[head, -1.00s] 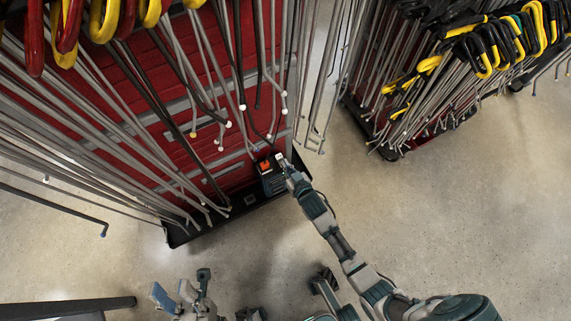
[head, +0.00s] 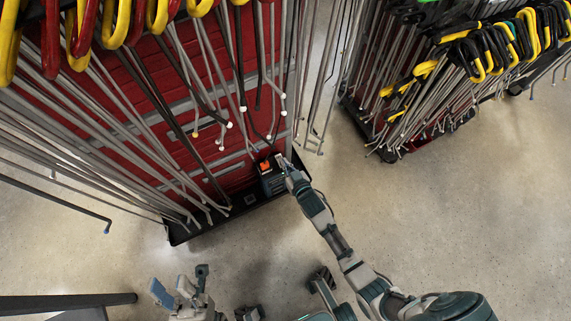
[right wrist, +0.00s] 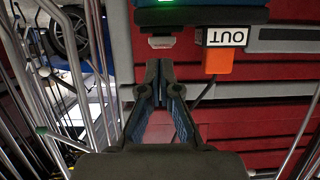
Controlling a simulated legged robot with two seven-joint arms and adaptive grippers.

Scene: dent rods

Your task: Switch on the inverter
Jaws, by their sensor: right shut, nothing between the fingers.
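The inverter (head: 271,181) is a dark box with an orange part, low against the red rack in the head view. In the right wrist view its blue-black casing (right wrist: 200,16) is cut off by the top edge. A green light (right wrist: 163,4) glows there. An upside-down "OUT" label (right wrist: 226,38) sits above an orange plug (right wrist: 217,62). A small pale part (right wrist: 162,42) projects under the casing. My right gripper (right wrist: 157,68) is shut and empty, its tips just below that part; contact cannot be told. It is beside the inverter in the head view (head: 282,161). My left gripper (head: 172,293) appears open and empty.
The red rack (head: 150,95) holds many hanging metal rods, close around the inverter. A black ledge (head: 215,222) runs along its foot. A second rod rack (head: 405,100) stands at the right. A dark bar (head: 70,302) is at bottom left. Floor (head: 450,210) between is clear.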

